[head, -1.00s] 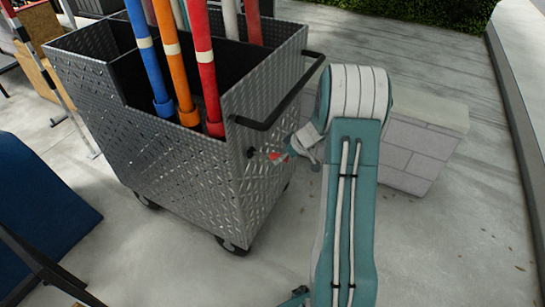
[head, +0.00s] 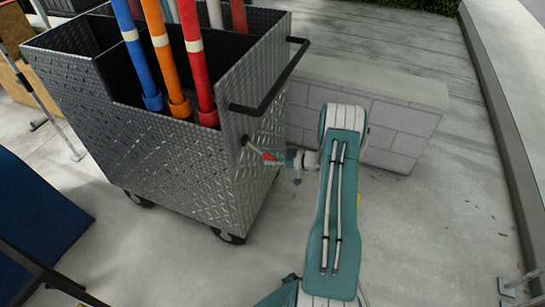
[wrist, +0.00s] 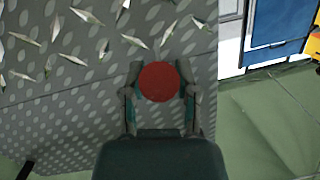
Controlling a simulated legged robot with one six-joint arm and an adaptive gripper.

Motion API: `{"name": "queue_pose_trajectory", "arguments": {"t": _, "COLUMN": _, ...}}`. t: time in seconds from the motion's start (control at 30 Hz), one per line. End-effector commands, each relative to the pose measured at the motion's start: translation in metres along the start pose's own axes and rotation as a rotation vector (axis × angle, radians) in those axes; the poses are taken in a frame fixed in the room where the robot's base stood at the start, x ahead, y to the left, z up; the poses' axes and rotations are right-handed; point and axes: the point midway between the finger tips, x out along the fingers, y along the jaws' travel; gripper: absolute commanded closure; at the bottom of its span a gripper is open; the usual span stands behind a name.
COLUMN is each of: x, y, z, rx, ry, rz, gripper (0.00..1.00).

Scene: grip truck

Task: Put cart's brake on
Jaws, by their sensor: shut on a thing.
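The cart (head: 165,165) is a grey diamond-plate metal box on small wheels, with a black push handle (head: 270,90) on its right side. Below the handle, a brake lever (head: 253,149) sticks out from the cart's side and slants down to the right. It ends in a red knob (head: 269,157). In the wrist view the round red knob (wrist: 160,82) sits between the two fingers. My gripper (wrist: 160,95) is shut on this knob, just off the cart's side. It also shows in the head view (head: 277,158), small, so finger detail is unclear there.
Blue, orange and red poles (head: 160,50) stand in the cart. A low block wall (head: 375,125) lies behind my arm. A blue panel (head: 38,215) leans at the left. The concrete floor (head: 430,240) at the right is mostly clear.

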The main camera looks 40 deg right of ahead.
Motion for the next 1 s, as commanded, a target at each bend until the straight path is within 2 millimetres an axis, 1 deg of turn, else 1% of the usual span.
{"name": "queue_pose_trajectory", "arguments": {"t": 0.03, "x": -0.0011, "y": 0.0047, "z": 0.0019, "rx": -0.004, "ry": 0.013, "rz": 0.012, "gripper": 1.0}}
{"name": "queue_pose_trajectory", "arguments": {"t": 0.1, "x": -0.0001, "y": 0.0054, "z": 0.0032, "rx": -0.006, "ry": 0.03, "rz": 0.011, "gripper": 1.0}}
{"name": "queue_pose_trajectory", "arguments": {"t": 0.67, "x": 0.0028, "y": 0.0053, "z": 0.0073, "rx": -0.006, "ry": 0.051, "rz": 0.007, "gripper": 1.0}}
{"name": "queue_pose_trajectory", "arguments": {"t": 0.7, "x": 0.0027, "y": 0.0052, "z": 0.0072, "rx": -0.006, "ry": 0.052, "rz": 0.007, "gripper": 0.44}}
{"name": "queue_pose_trajectory", "arguments": {"t": 0.73, "x": 0.0027, "y": 0.0052, "z": 0.0071, "rx": -0.006, "ry": 0.052, "rz": 0.006, "gripper": 0.3}}
{"name": "queue_pose_trajectory", "arguments": {"t": 0.77, "x": 0.0027, "y": 0.0051, "z": 0.0069, "rx": -0.006, "ry": 0.052, "rz": 0.006, "gripper": 0.26}}
{"name": "queue_pose_trajectory", "arguments": {"t": 1.0, "x": 0.0025, "y": 0.0045, "z": 0.0061, "rx": -0.007, "ry": 0.054, "rz": 0.003, "gripper": 0.26}}
